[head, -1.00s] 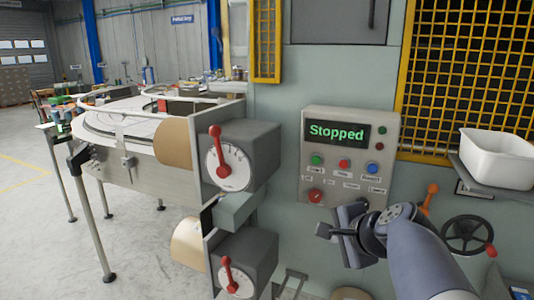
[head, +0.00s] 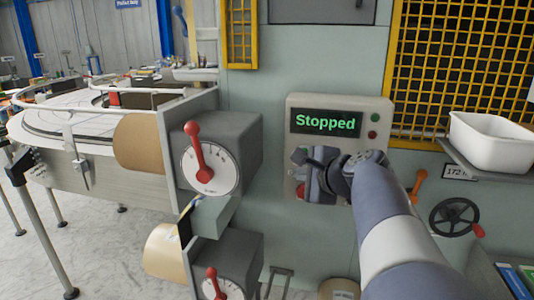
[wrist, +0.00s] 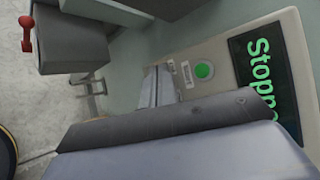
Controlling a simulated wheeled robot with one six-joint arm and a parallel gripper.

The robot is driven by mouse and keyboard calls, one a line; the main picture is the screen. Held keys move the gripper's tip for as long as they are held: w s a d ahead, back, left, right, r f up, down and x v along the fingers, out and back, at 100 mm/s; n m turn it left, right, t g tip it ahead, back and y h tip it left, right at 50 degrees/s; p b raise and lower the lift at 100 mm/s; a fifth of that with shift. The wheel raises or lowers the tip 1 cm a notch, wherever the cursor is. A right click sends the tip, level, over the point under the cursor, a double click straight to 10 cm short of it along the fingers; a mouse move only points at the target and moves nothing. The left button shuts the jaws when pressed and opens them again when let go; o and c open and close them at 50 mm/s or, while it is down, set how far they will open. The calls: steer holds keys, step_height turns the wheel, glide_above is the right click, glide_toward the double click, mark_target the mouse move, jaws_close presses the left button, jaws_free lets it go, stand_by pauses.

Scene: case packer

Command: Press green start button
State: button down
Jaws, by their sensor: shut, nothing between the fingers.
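The control panel (head: 378,100) is a beige box on the green-grey machine wall, and its display (head: 326,122) reads "Stopped" in green. The green start button (wrist: 204,70) shows in the wrist view on the panel face, beside the display (wrist: 268,70). In the head view my gripper (head: 306,158) covers the button row, so the green button is hidden there. My gripper is shut and empty in front of the lower panel. In the wrist view the button is uncovered, a little beyond my gripper. I cannot tell whether my gripper touches the panel.
Two grey boxes with red-handled dials (head: 208,165) stand left of the panel, beside a conveyor table (head: 100,185). A white bin (head: 490,140) on a shelf and a black handwheel (head: 455,217) are at the right. Yellow mesh (head: 465,60) is above them.

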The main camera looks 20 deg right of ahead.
steer(key=w+d+p, duration=0.1)
steer(key=w+d, duration=0.3)
steer(key=w, duration=0.3)
steer(key=shift+d, duration=0.4)
steer(key=shift+w, duration=0.15)
stand_by(1.7)
steer(key=shift+w+d, duration=0.2)
steer(key=shift+w+d, duration=0.25)
steer(key=shift+w, duration=0.1)
stand_by(0.7)
steer(key=shift+s, duration=0.1)
steer(key=shift+s+a, duration=0.45)
steer(key=shift+s, duration=0.15)
steer(key=shift+s, duration=0.1)
steer(key=s+a, duration=0.1)
steer(key=s, duration=0.1)
steer(key=s+a+b, duration=0.1)
steer(key=s, duration=0.1)
steer(key=shift+a, duration=0.4)
